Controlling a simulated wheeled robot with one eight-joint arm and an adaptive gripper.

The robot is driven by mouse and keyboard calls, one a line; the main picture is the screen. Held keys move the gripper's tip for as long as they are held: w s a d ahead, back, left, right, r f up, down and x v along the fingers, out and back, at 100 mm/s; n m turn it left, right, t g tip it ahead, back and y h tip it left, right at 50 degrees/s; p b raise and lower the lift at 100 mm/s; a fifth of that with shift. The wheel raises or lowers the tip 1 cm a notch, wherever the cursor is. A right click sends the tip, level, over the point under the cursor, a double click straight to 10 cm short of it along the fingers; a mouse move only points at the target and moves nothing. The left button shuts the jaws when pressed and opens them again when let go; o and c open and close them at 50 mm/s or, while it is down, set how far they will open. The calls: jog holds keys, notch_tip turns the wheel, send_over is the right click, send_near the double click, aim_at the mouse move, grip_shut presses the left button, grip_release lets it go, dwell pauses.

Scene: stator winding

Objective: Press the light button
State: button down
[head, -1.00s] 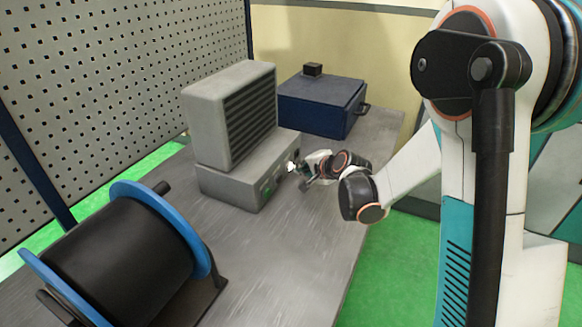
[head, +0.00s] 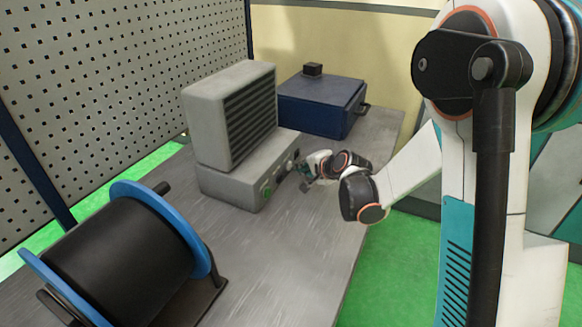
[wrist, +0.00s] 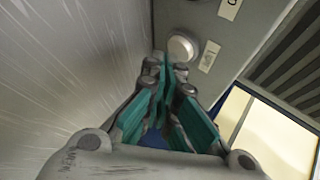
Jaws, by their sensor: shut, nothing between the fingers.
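A grey machine (head: 228,185) stands on the table, with a row of round buttons on its front panel. A green button (head: 266,191) is at the panel's near end, and paler buttons are farther along, close to my gripper (head: 302,170). In the wrist view a round pale button (wrist: 182,47) with a small label beside it lies just beyond the tips of my gripper (wrist: 165,70). My gripper is shut and empty, pointed at the panel. I cannot tell whether the tips touch this button, or read its label.
A louvred grey unit (head: 225,110) sits on top of the machine. A dark blue box (head: 318,108) with a handle stands behind. A black spool with blue rims (head: 196,235) is in the near left. The tabletop (head: 285,255) in front is clear.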

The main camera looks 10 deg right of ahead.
jog(key=shift+s+d, duration=0.3)
jog(key=shift+d, duration=0.1)
jog(key=shift+s+d, duration=0.9)
jog(key=shift+d, duration=0.3)
jog(key=shift+s+d, duration=0.85)
jog(key=shift+d, duration=0.35)
